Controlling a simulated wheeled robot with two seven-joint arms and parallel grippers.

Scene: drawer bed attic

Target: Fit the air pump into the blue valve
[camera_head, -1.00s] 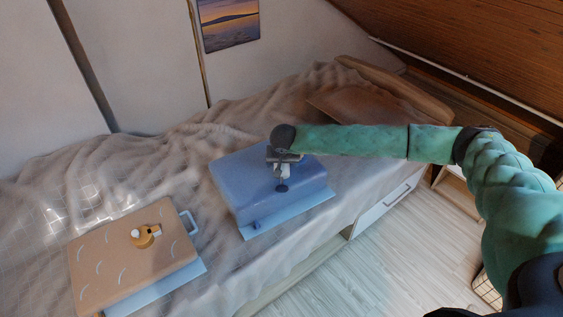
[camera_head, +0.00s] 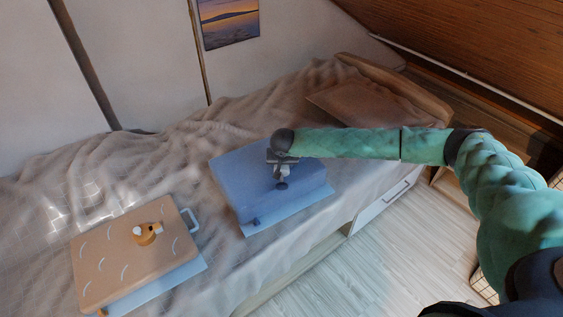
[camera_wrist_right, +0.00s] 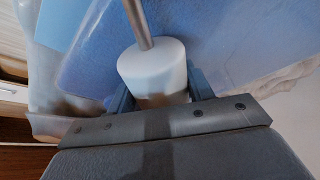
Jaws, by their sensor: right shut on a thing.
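My right gripper (camera_head: 282,166) is over the blue block (camera_head: 240,183) on the bed. It is shut on the white air pump, whose white cylinder (camera_wrist_right: 153,72) sits between the fingers in the right wrist view. A metal rod runs from the cylinder toward the top of that view. In the head view, a dark round piece (camera_head: 282,185) shows just below the gripper, at the blue block's top. I cannot tell whether it belongs to the pump or to the blue valve, or whether they touch. My left gripper is not in view.
A tan block (camera_head: 112,262) with an orange fitting (camera_head: 147,235) and a pale handle lies on the bed at the left. The rumpled bedspread (camera_head: 150,160) surrounds both blocks. Clear floor (camera_head: 350,265) lies in front.

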